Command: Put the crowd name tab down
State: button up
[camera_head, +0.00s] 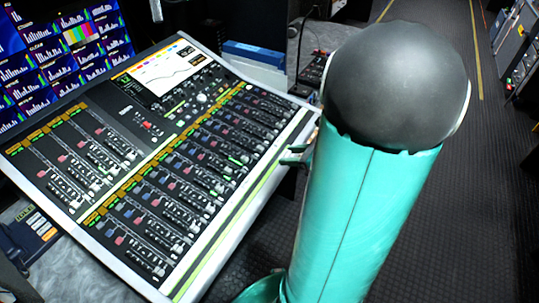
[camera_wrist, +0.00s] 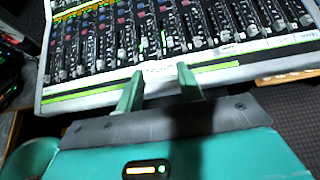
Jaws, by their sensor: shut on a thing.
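My gripper (camera_wrist: 160,79) shows in the wrist view with its two green fingers at the front edge of the mixing console (camera_wrist: 80,98). A small pale tab (camera_wrist: 158,72) with faint marks shows between the fingertips. It looks like the crowd name tab, but its lettering is too small to read. The gripper is shut on it. The tab lies against the pale console edge in the picture, and I cannot tell whether it touches it. In the head view my arm hides most of the gripper beside the right edge of the console (camera_head: 215,255).
The console carries rows of faders and a small screen (camera_head: 160,65). A wall of monitors (camera_head: 60,50) stands behind it at the left. A blue box (camera_head: 253,52) lies beyond the console. The dark aisle floor (camera_head: 475,200) at the right is clear, with equipment racks (camera_head: 515,45) along its far side.

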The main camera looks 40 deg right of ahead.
jog(key=shift+w+a, duration=0.15)
jog(key=shift+w, duration=0.05)
jog(key=w+d+f, duration=0.1)
jog(key=w+f, duration=0.2)
jog(key=w, duration=0.1)
jog(key=w+d+f, duration=0.2)
jog(key=w+f, duration=0.1)
jog(key=w, duration=0.1)
jog(key=w+d+f, duration=0.2)
jog(key=w+f, duration=0.1)
jog(key=w, duration=0.1)
jog(key=shift+w+d+f, duration=0.1)
jog(key=shift+f, duration=0.05)
jog(key=shift+w+d+f, duration=0.1)
jog(key=shift+w+f, duration=0.05)
jog(key=shift+f, duration=0.15)
jog(key=shift+w+f, duration=0.1)
jog(key=shift+f, duration=1.45)
jog(key=shift+f, duration=0.15)
jog(key=o, duration=0.9)
jog(key=shift+o, duration=0.2)
